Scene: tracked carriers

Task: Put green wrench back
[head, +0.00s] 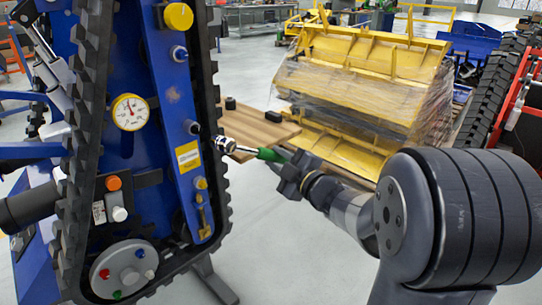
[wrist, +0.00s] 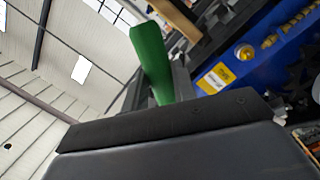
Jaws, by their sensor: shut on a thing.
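The green wrench (head: 268,154) has a green handle and a metal head (head: 226,145). My gripper (head: 284,166) is shut on its handle and holds it roughly level in the air. The metal head points left and lies close to the track edge of the blue carrier (head: 172,110) in the head view; I cannot tell whether they touch. In the wrist view the green handle (wrist: 152,62) stands up from between the jaws, with the blue carrier (wrist: 250,60) to its right. The metal head is not clear there.
Yellow wrapped machinery (head: 350,85) stands further back. The carrier has a gauge (head: 129,112) and several coloured knobs. The floor (head: 275,235) below my gripper is clear.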

